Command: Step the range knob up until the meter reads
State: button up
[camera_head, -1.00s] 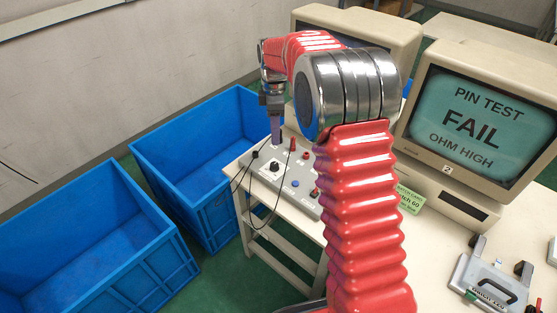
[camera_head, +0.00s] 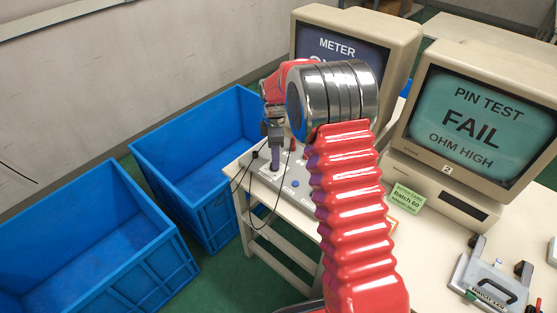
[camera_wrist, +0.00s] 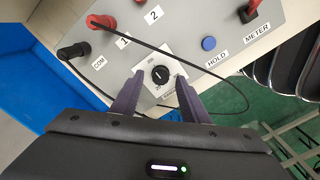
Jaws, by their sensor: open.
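The range knob (camera_wrist: 159,75) is a round black dial with a pale pointer line on a white square plate. In the wrist view it sits between the two purple fingers of my gripper (camera_wrist: 160,92), which are apart and open. I cannot tell whether either finger touches it. In the head view my gripper (camera_head: 276,165) points down over the grey control box (camera_head: 310,197) and hides the knob. The meter monitor (camera_head: 345,48) stands behind my arm. Its heading METER shows, but my arm covers most of the reading below.
The box also carries a blue HOLD button (camera_wrist: 209,43), a red plug (camera_wrist: 100,22) and a black COM plug (camera_wrist: 74,50) with loose black leads. A second monitor (camera_head: 475,125) reads PIN TEST FAIL, OHM HIGH. Blue crates (camera_head: 95,245) stand left of the table.

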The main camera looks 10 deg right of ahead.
jog(key=shift+f, duration=1.2)
jog(key=shift+c, duration=0.3)
